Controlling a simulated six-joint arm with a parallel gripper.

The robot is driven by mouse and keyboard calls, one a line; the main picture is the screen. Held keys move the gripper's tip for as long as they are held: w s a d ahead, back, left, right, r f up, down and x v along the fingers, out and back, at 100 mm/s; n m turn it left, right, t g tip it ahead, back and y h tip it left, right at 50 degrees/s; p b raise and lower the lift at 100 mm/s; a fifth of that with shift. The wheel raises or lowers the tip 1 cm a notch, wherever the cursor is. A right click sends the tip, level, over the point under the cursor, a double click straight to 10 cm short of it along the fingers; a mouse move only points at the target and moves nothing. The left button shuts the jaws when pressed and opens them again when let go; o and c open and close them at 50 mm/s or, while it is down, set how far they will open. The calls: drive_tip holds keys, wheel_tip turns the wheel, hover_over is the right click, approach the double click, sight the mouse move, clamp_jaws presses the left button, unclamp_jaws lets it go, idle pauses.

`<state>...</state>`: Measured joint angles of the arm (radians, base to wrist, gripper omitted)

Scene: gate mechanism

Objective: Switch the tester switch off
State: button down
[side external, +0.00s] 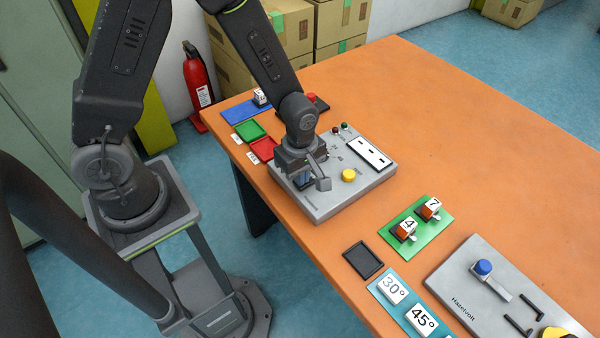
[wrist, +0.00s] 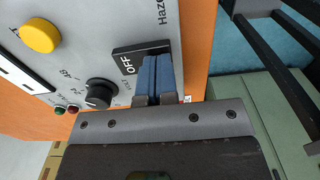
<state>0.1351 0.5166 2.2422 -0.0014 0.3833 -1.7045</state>
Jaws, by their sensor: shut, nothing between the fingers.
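The tester is a grey box (side external: 325,204) on the orange table, under my gripper in the side view. In the wrist view its grey face (wrist: 100,30) carries a black switch plate (wrist: 122,53) marked OFF. My gripper (wrist: 154,78) is shut, its blue fingertips together over the plate beside the OFF mark. The fingers hide the rest of the switch, so its position and any contact cannot be told. In the side view my gripper (side external: 304,183) is low over the box's left part and hides the switch.
The tester also has a yellow button (side external: 348,175), a black knob (wrist: 100,93), a white slotted panel (side external: 369,152) and small red and green lamps. A green board (side external: 420,233) with numbered blocks and a grey Hazelvolt plate (side external: 455,290) lie to the right. The far right table is clear.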

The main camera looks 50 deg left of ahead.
drive_tip(key=shift+s+f, duration=0.1)
drive_tip(key=shift+f, duration=0.1)
idle(0.3)
drive_tip(key=shift+w+r, duration=0.35)
drive_tip(key=shift+w, duration=0.35)
drive_tip(key=shift+r, duration=0.15)
wheel_tip(320, 180, up, 14)
drive_tip(key=s, duration=0.2)
drive_tip(key=shift+s+f, duration=0.25)
drive_tip(key=shift+s, duration=0.15)
